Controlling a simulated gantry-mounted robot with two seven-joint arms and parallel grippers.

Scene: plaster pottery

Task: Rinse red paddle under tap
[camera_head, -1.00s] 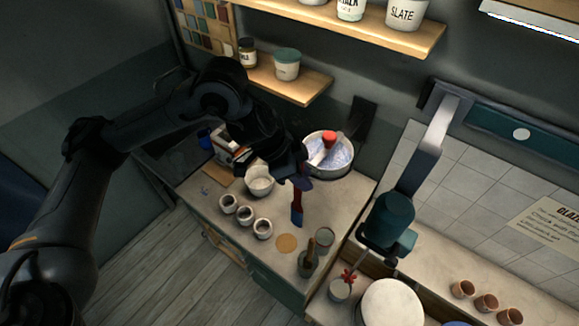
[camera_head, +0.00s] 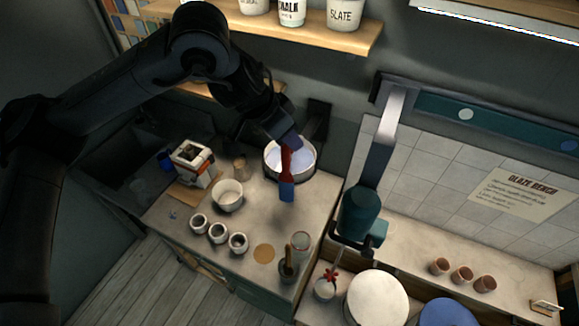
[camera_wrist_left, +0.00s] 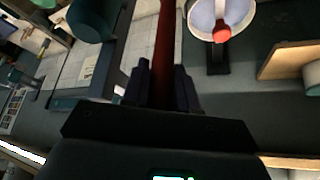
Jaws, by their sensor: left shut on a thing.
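My left gripper (camera_head: 284,139) is shut on the red paddle (camera_head: 287,165) and holds it up above the worktop. The paddle has a red handle and a blue lower end that hangs down in front of a round pot (camera_head: 311,172) of pale blue-white contents. In the left wrist view the red handle (camera_wrist_left: 163,45) stands between the dark fingers (camera_wrist_left: 164,85). A dark sink basin (camera_head: 118,158) is at the left end of the worktop, partly behind my arm. I cannot make out a tap in the current head view. My right gripper is not in view.
A white bowl (camera_head: 228,195), several small cups (camera_head: 218,232), a box (camera_head: 192,162) and a clear glass (camera_head: 300,245) stand on the worktop. A teal mixer-like unit (camera_head: 361,213) is to the right. A shelf (camera_head: 290,36) with jars is above.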

